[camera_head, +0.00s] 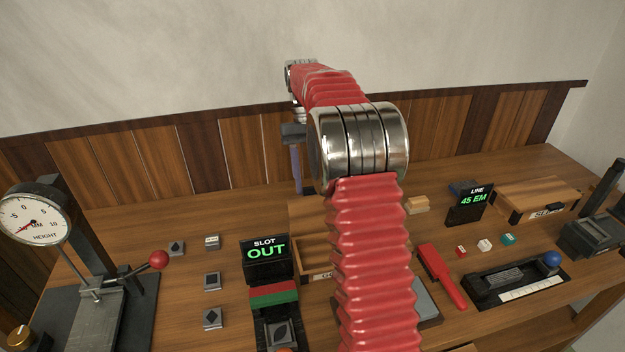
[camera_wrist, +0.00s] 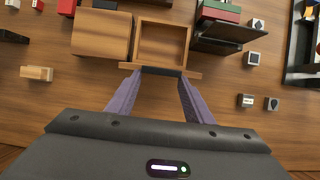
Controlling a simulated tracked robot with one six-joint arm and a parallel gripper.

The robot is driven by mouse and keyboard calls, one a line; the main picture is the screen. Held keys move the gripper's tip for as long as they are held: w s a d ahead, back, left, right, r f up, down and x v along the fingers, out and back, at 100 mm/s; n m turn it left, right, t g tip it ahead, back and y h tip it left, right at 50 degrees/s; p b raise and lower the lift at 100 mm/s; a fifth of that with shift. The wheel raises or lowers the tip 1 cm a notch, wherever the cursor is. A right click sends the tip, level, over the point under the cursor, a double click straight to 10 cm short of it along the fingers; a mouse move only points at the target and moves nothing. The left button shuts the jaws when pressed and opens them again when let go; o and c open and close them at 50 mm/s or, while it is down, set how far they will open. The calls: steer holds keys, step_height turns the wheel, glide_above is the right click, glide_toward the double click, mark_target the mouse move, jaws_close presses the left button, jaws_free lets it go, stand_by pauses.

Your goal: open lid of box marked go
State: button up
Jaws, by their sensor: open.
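A wooden box (camera_head: 301,262) stands at the table's middle, its front label starting with "G" and the rest hidden behind my arm. Its inside shows open and empty in the wrist view (camera_wrist: 163,44). A wooden panel (camera_head: 306,214), apparently its lid, stands up at the back of the box. In the wrist view the panel shows nearly edge-on (camera_wrist: 127,66) with a dark strip (camera_wrist: 161,71) at its middle. My gripper (camera_wrist: 160,75) is open, with its purple fingertips at either end of that strip. I cannot tell whether they touch it.
A wooden block or box part (camera_wrist: 101,33) sits beside the open compartment. The SLOT OUT display (camera_head: 266,249) stands close on the box's left. A second lidded box (camera_head: 536,194) and a LINE display (camera_head: 470,203) stand right. A height gauge (camera_head: 36,216) stands left.

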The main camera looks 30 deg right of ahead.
steer(key=shift+o, duration=1)
steer(key=shift+f, duration=0.3)
steer(key=a+v, duration=0.1)
steer(key=v, duration=0.6)
steer(key=shift+d+r, duration=0.45)
steer(key=shift+d, duration=0.05)
steer(key=shift+w+a+r, duration=0.1)
